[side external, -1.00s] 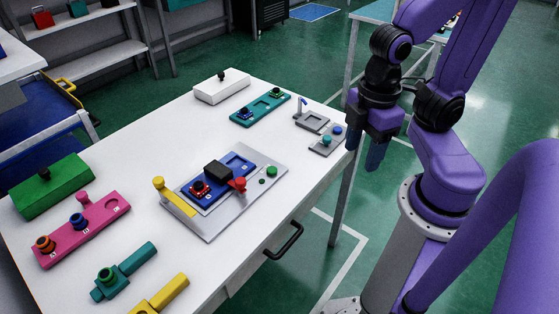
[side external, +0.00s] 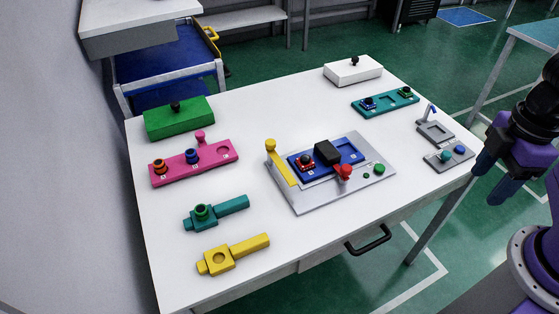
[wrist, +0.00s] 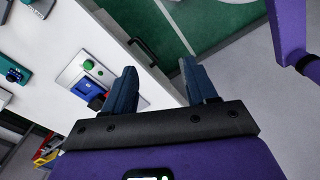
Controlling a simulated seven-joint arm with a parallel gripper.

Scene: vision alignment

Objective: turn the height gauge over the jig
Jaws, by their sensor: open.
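The jig is a grey plate (side external: 318,198) in the middle of the white table, bearing a blue two-pocket block (side external: 349,149) with a black block (side external: 327,153) and a red clamp lever (side external: 343,172). A yellow bar (side external: 283,172) with a round-topped post, which looks like the height gauge, lies along the plate's left side, beside the blue block. My gripper (side external: 492,178) is open and empty, off the table's right edge. In the wrist view my gripper (wrist: 158,68) shows spread fingers, with part of the jig plate (wrist: 76,69) at left; the yellow bar cannot be made out there.
A grey tray (side external: 435,157) with teal and blue buttons and a grey fixture (side external: 436,132) stand near my gripper. Teal (side external: 385,103) and pink (side external: 220,165) part holders, white (side external: 353,70) and green (side external: 180,119) boxes, and teal and yellow tools surround the jig. A drawer handle (side external: 368,240) juts out in front.

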